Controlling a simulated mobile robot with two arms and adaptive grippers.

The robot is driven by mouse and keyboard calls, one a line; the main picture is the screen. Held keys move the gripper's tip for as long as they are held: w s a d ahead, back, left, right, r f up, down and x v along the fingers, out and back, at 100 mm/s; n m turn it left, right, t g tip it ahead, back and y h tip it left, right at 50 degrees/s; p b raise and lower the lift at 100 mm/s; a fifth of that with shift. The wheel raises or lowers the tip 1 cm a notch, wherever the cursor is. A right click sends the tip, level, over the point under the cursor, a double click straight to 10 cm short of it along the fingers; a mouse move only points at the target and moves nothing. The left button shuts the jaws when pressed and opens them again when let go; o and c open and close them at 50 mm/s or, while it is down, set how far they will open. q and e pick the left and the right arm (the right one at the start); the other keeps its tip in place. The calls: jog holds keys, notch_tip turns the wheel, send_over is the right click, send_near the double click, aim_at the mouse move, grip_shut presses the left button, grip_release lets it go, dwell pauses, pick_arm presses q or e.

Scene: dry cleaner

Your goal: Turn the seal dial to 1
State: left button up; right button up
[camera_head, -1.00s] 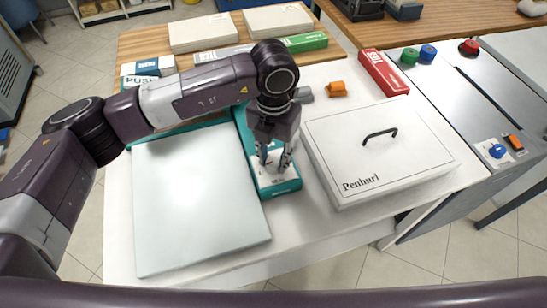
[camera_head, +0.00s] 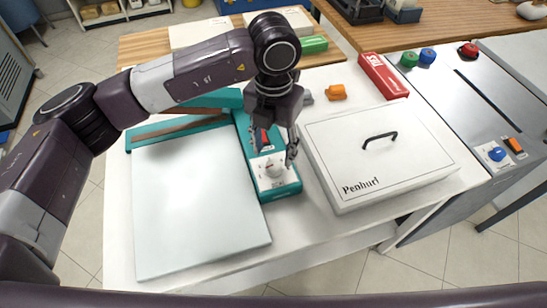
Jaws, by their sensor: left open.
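A teal sealer unit (camera_head: 284,191) lies on the white table. Its white front panel carries a pale round dial (camera_head: 273,169), and a red switch (camera_head: 262,139) sits behind it. The dial's numbers are too small to read. My left gripper (camera_head: 274,150) is open above the unit, fingers pointing down, just behind the dial as seen here. It holds nothing, and I cannot tell whether a finger touches the unit. My right gripper is not in view.
A large pale flat plate (camera_head: 195,205) adjoins the unit on the left. A white lidded box marked Penhurl (camera_head: 420,165) stands close on the right. An orange object (camera_head: 336,92) and a red box (camera_head: 383,75) lie behind. A blue knob (camera_head: 496,154) is on the grey machine.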

aim_at(274, 164)
pick_arm(q)
notch_tip(274, 164, up, 7)
dwell(0.3)
dwell(0.4)
